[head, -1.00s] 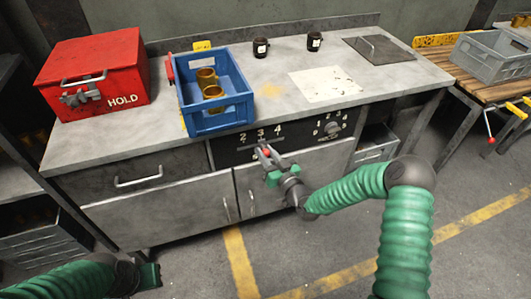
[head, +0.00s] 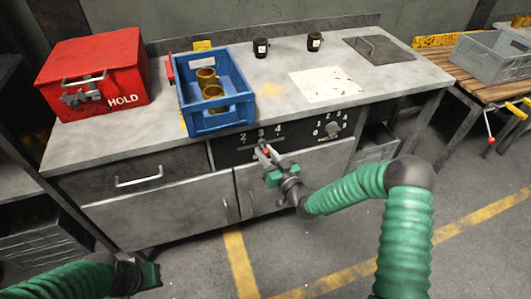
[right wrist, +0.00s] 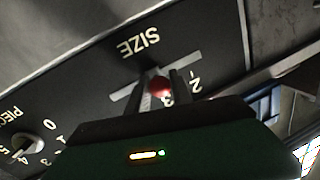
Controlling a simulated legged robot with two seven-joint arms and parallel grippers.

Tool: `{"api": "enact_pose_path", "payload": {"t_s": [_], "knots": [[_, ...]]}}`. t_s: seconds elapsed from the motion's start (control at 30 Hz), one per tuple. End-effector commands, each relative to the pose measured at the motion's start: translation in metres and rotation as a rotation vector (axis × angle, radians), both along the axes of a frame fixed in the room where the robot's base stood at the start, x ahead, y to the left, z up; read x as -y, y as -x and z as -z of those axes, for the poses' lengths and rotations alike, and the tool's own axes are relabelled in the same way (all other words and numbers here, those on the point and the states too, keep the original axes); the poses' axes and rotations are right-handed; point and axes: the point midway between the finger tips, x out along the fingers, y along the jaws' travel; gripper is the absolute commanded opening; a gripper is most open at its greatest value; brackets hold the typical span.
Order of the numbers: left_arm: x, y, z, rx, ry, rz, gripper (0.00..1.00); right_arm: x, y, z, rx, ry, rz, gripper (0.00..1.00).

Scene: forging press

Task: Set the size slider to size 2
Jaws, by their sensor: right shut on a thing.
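The size slider has a red knob (head: 267,152) on the dark front panel (head: 226,154) of the bench, below the numbers 2, 3 and 4. The knob stands by the 3. In the right wrist view the red knob (right wrist: 159,86) sits between my two fingers, near the middle of the pale slot under the word SIZE; the 2 and 3 show and the 4 is hidden. My right gripper (head: 266,150) is shut on the knob. My left gripper (head: 150,275) is low at the left, away from the bench; its jaws cannot be made out.
A dial (head: 333,129) marked PIECES sits to the right on the panel. On the bench top are a red HOLD box (head: 115,75), a blue crate (head: 220,122) with brass cups, two dark mugs and a white sheet. The floor in front is clear.

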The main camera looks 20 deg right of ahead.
Motion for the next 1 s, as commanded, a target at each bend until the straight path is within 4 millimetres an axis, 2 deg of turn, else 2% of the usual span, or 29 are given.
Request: {"api": "enact_pose_path", "payload": {"t_s": [0.27,0.37,0.5,0.63,0.97,1.0], "knots": [[0.0,0.0,0.0,0.0,0.0,0.0,0.0,0.0,0.0,0.0,0.0,0.0,0.001,0.0],[0.0,0.0,-0.001,0.0,0.0,0.0,0.0,-0.01,0.0,-0.001,0.001,-0.001,-0.004,0.0],[0.0,0.0,-0.003,0.0,0.0,0.0,0.0,-0.04,0.001,-0.001,0.0,-0.001,-0.007,0.0],[0.0,0.0,-0.004,0.0,0.0,0.0,0.0,-0.06,0.002,0.0,0.0,0.001,-0.004,0.0],[0.0,0.0,-0.004,0.0,0.0,0.0,0.0,-0.066,0.003,0.0,0.0,-0.001,-0.005,0.0],[0.0,0.0,-0.004,0.0,0.0,0.0,0.0,-0.067,0.003,0.0,0.0,-0.001,-0.005,0.3]]}}
